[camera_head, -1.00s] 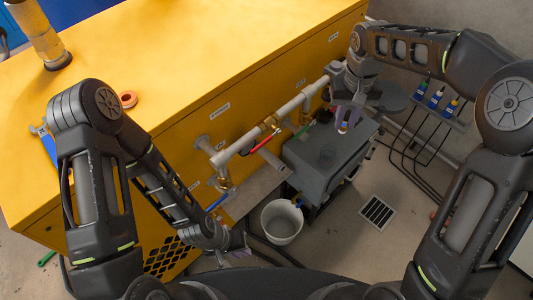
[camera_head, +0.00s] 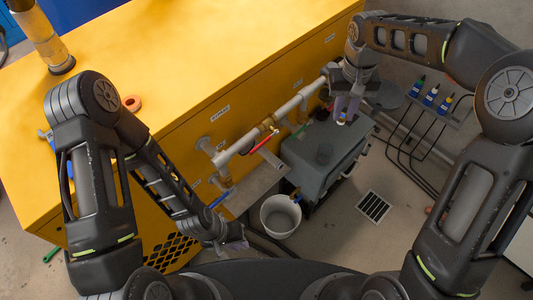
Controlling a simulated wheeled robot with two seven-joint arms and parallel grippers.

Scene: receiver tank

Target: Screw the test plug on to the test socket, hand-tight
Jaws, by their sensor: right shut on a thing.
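My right gripper (camera_head: 346,108) points down above the grey box beside the yellow cabinet. The test socket cannot be made out clearly; the grey pipe (camera_head: 244,147) with brass fittings runs along the cabinet side to the left of this gripper. My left gripper (camera_head: 238,241) hangs low near the cabinet's bottom corner, away from the pipe, and its fingers are too small and hidden to judge.
The grey box (camera_head: 318,165) stands below the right gripper, with a white bucket (camera_head: 281,217) in front. A red-handled valve (camera_head: 260,144) and a blue handle (camera_head: 218,200) stick out from the pipework. A floor grate (camera_head: 373,206) lies in front.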

